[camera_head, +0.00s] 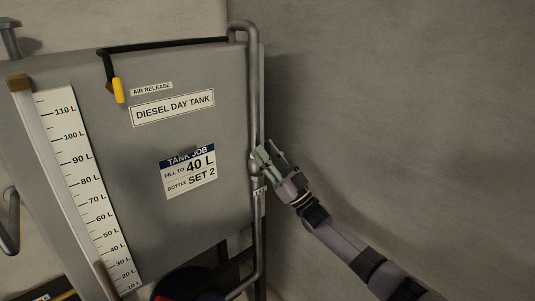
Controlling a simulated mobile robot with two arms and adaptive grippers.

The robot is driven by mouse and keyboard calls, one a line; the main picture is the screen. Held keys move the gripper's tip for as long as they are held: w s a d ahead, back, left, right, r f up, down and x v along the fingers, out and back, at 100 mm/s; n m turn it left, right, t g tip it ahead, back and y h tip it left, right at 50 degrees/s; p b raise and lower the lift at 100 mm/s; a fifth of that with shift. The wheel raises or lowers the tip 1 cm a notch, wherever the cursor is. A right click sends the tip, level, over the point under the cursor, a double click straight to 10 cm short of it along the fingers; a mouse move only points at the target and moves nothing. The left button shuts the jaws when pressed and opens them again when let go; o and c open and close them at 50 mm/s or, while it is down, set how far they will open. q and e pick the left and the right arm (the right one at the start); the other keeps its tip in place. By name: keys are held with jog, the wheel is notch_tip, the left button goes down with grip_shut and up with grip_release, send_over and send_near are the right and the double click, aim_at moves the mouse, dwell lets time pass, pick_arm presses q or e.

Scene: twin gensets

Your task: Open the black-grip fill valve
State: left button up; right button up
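The grey diesel day tank (200,225) fills the left and middle of the view. A grey vertical pipe (254,95) runs down its right edge, with a rounded valve body (254,163) partway down and a small, unreadable label (260,190) below. No black grip is clearly visible; my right gripper covers part of this spot. My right gripper (264,157) is at the valve body, its fingers close to or touching it. I cannot tell whether the fingers are shut on anything. My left gripper is not in view.
A yellow grip (118,90) hangs on a black line by the "AIR RELEASE" label (151,88). A job card (188,172) reads "fill to 40 L". A level scale (88,180) stands at left. A bare wall (400,90) is at right.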

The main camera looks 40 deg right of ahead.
jog(key=shift+s+f, duration=0.1)
jog(key=v, duration=1.1)
jog(key=shift+s+f, duration=0.2)
jog(key=shift+f, duration=0.1)
jog(key=shift+d, duration=0.1)
